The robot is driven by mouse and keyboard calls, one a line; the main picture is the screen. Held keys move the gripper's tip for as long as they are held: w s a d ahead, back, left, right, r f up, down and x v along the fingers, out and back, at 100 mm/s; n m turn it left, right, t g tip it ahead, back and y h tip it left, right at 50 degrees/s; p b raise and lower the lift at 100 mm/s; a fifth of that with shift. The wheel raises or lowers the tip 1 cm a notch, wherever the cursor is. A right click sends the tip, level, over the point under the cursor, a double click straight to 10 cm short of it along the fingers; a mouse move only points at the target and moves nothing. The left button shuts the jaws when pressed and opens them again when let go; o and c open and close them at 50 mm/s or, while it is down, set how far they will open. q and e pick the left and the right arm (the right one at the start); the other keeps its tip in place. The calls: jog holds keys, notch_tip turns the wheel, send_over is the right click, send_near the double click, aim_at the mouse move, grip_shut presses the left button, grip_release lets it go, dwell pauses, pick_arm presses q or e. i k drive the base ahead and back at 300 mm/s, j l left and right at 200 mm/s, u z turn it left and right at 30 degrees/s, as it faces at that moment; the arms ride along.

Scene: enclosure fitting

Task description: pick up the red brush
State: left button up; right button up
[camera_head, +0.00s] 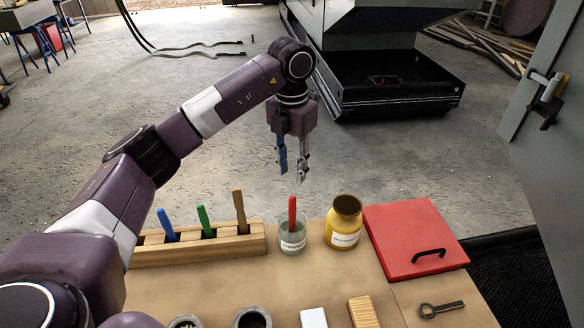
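The red brush (292,212) stands nearly upright in a clear glass jar (293,238) with a white label. Only its red handle shows clearly; its lower end is inside the jar. My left gripper (292,172) hangs pointing down, above and beyond the jar in the picture. Its two fingers are apart with nothing between them, and it does not touch the brush. My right gripper is not in view.
A wooden rack (196,252) with blue, green and brown handles stands left of the jar. A yellow jar (343,228) stands close on the right. Further right is a red lid (407,236) with a black handle. A key-like tool (441,308) lies in front.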

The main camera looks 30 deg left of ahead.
aim_at(292, 222)
jog(key=k+l, duration=0.5)
jog(key=k, duration=0.15)
jog(key=k+l, duration=0.5)
jog(key=k, duration=0.2)
